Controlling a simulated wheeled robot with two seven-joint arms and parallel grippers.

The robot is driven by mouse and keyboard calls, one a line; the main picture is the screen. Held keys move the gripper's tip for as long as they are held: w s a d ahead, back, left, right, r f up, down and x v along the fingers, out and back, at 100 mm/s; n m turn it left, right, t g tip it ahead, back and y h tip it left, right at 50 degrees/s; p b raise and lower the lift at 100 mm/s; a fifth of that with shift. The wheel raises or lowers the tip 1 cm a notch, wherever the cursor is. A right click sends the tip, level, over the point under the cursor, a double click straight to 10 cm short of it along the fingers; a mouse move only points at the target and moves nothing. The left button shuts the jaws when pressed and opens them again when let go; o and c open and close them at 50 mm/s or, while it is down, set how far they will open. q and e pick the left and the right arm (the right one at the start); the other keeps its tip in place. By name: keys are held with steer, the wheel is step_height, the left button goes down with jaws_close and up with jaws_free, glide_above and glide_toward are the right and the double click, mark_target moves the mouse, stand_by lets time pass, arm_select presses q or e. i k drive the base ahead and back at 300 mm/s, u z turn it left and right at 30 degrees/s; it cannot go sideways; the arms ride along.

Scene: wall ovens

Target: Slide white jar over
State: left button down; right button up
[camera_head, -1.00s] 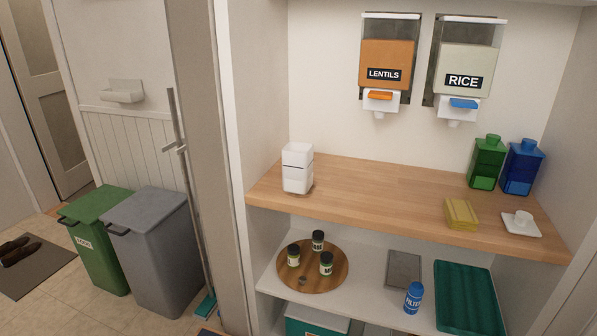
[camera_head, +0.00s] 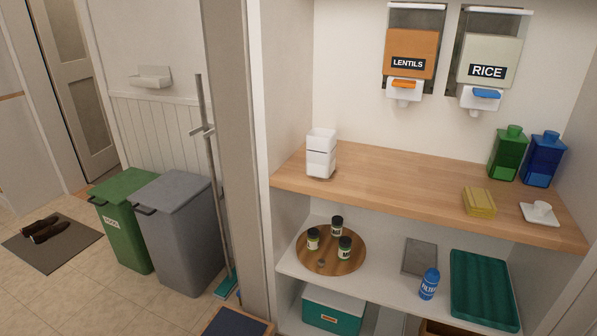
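A white, squarish jar-like container (camera_head: 320,153), which looks like a stack of sections with dark seams, stands upright at the left end of the wooden counter (camera_head: 400,178). It is the thing that best fits the white jar; I cannot tell for certain that it is one. Neither of my grippers is in view, and nothing touches the container.
Green (camera_head: 507,153) and blue (camera_head: 543,158) canisters, a yellow block (camera_head: 479,202) and a white lidded-looking piece (camera_head: 540,213) occupy the counter's right side. Its middle is clear. The lower shelf holds a round wooden board (camera_head: 331,262) with small jars. Bins (camera_head: 180,235) stand left.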

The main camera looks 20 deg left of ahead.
mark_target(321, 143)
steer(key=z, duration=1.3)
steer(key=k, duration=0.1)
steer(key=u, duration=1.8)
steer(key=i, duration=0.95)
steer(key=z, duration=0.4)
